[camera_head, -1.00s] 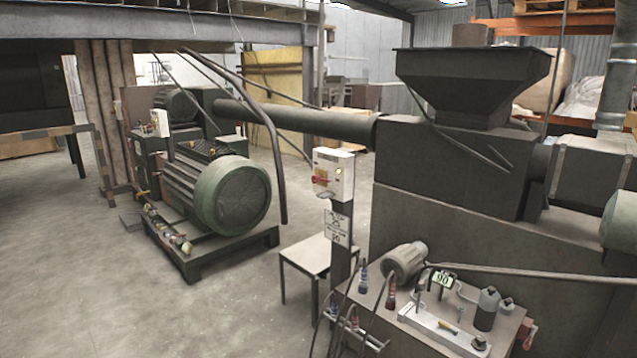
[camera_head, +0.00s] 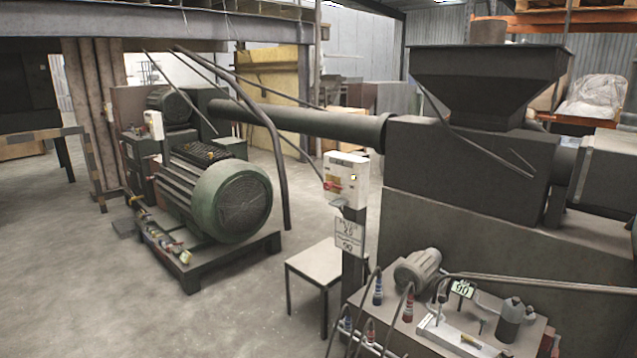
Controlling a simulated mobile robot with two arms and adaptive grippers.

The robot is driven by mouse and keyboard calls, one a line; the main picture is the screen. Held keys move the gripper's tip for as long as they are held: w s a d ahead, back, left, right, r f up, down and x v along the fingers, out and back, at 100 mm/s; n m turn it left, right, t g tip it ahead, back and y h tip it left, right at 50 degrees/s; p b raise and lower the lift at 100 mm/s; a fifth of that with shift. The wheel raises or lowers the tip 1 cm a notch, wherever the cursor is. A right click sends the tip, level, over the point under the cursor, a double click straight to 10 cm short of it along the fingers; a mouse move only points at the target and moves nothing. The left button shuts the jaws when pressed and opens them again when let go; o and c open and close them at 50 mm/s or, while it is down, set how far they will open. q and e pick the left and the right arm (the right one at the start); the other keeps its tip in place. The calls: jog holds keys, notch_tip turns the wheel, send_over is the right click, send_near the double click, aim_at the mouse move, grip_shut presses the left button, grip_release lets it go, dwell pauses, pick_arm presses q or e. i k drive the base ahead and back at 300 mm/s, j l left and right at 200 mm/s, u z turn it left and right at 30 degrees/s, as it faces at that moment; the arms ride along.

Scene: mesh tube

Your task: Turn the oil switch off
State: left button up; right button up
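A white control box (camera_head: 339,179) stands on a dark post right of the middle of the head view. A red switch (camera_head: 330,186) sits on its front at the lower left, with small buttons beside it. Its labels are too small to read, and I cannot tell which switch is the oil switch or how it is set. A second small white box (camera_head: 154,124) is on the machine at the left, its details unclear. Neither of my grippers is in view.
A large green motor (camera_head: 240,200) on a dark base stands left of the post. A small table (camera_head: 312,265) stands by the post. A hopper machine (camera_head: 470,150) and a bench with a pump (camera_head: 417,267) fill the right. The concrete floor (camera_head: 90,290) at the front left is clear.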

aim_at(328, 186)
jog(key=i+j, duration=0.25)
jog(key=i+j+z, duration=0.1)
jog(key=i+j, duration=0.15)
jog(key=j, duration=0.2)
jog(key=i+j, duration=0.2)
jog(key=j, duration=0.15)
jog(key=i+j+z, duration=0.1)
jog(key=i+j, duration=0.15)
jog(key=j, duration=0.15)
jog(key=i+j, duration=0.2)
jog(key=j, duration=0.15)
jog(key=i+j+z, duration=0.1)
jog(key=j, duration=0.3)
jog(key=i, duration=0.1)
